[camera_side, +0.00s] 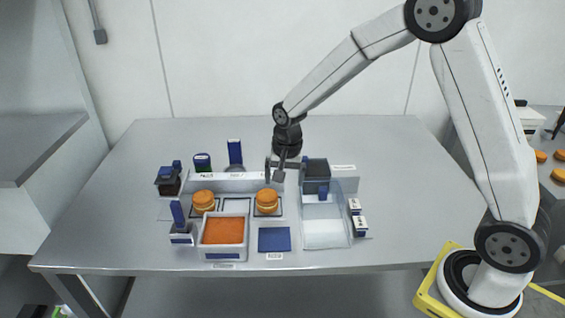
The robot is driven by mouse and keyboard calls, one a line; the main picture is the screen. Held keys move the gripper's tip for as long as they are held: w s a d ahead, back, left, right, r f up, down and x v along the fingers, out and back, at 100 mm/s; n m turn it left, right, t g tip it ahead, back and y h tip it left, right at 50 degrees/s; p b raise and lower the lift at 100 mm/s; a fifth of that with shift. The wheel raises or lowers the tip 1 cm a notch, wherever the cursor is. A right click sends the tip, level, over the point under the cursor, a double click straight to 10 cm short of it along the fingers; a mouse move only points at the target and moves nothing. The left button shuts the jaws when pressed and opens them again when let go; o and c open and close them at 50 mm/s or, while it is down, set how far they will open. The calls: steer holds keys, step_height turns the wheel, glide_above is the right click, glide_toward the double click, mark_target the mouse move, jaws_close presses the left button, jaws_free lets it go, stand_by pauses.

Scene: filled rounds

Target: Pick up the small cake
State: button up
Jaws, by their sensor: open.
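Two small round orange-brown cakes stand on the work area in the side view. One small cake (203,201) is at the left and the other small cake (267,201) is at the right, each on a dark-edged square. My gripper (276,179) is open, just above and behind the right cake, pointing down. I see nothing between its fingers. It appears apart from the cake, but the exact gap is hard to tell at this size.
A white tray with orange filling (223,251) stands in front, beside a blue square (274,239). A clear bin (325,235) is at the right, with a dark container (316,174) behind it. Small dark-blue items stand around the edges. The outer table (400,200) is clear.

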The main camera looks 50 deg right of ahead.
mark_target(267, 194)
steer(key=w+f+m, duration=0.1)
steer(key=w, duration=0.1)
steer(key=w+f+m, duration=0.1)
steer(key=w+m, duration=0.1)
steer(key=w+f+m+g, duration=0.1)
steer(key=w+m, duration=0.1)
steer(key=w, duration=0.1)
steer(key=shift+d+f, duration=0.15)
steer(key=shift+d, duration=0.15)
steer(key=shift+f, duration=0.1)
steer(key=shift+f, duration=1.2)
steer(key=shift+f, duration=0.1)
steer(key=shift+f, duration=2.5)
steer(key=c, duration=0.5)
